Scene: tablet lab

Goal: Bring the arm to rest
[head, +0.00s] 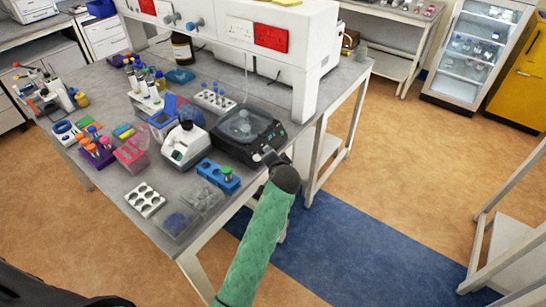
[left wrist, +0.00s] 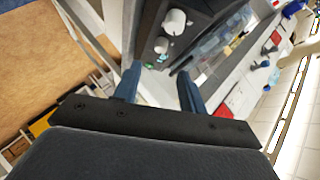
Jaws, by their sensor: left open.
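My left arm (head: 258,245), with a green sleeve, reaches up from the bottom middle of the head view. Its small left gripper (head: 266,157) is at the front right corner of a black bench device (head: 240,150) with a round clear top. I cannot tell whether they touch. In the left wrist view the two blue fingers of the gripper (left wrist: 158,84) stand apart with nothing held between them. A dark device panel with pale knobs (left wrist: 172,22) is just beyond them. My right gripper is not in view.
The grey bench (head: 112,190) is crowded with tube racks, a white device (head: 185,143), a blue rack (head: 218,177) and a white well plate (head: 145,199). A white shelf unit stands behind. Open floor (head: 400,150) and a blue floor strip (head: 320,255) lie to the right.

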